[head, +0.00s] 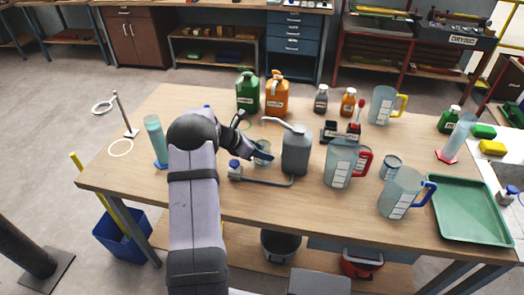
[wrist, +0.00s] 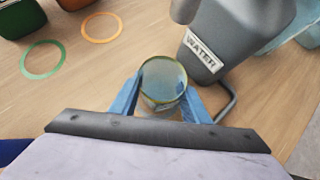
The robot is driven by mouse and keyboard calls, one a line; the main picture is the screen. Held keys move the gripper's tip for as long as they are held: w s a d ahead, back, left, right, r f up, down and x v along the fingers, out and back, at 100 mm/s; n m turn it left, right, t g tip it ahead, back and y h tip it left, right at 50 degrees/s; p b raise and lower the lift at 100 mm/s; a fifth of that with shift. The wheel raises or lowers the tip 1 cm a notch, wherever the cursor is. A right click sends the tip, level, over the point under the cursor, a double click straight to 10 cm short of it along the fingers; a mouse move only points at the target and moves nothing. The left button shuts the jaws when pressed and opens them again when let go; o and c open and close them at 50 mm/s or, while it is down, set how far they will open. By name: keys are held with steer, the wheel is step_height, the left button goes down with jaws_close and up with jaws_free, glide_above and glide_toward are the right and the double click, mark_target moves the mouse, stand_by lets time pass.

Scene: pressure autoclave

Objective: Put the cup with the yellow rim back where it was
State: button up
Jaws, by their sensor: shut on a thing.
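The clear cup with the yellow rim (wrist: 163,80) is between the two blue fingers of my gripper (wrist: 162,92) in the wrist view. The gripper is shut on it. In the head view the cup (head: 262,152) shows just left of the grey water container (head: 296,152), partly covered by my gripper (head: 260,156). The cup looks upright. I cannot tell whether its base touches the table. In the wrist view the water container (wrist: 228,35), labelled WATER, stands close to the cup's upper right. A green ring (wrist: 43,60) and an orange ring (wrist: 101,27) are marked on the table.
Green (head: 247,92) and orange (head: 277,95) jugs stand behind. The table's front left is clear.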

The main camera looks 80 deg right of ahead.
steer(key=shift+f, duration=0.1)
steer(key=shift+f, duration=0.15)
steer(key=o, duration=1.2)
steer(key=shift+c, duration=0.2)
steer(key=shift+r, duration=0.35)
steer(key=b+v, duration=0.2)
steer(key=v, duration=0.9)
steer(key=shift+w+a+r, duration=0.25)
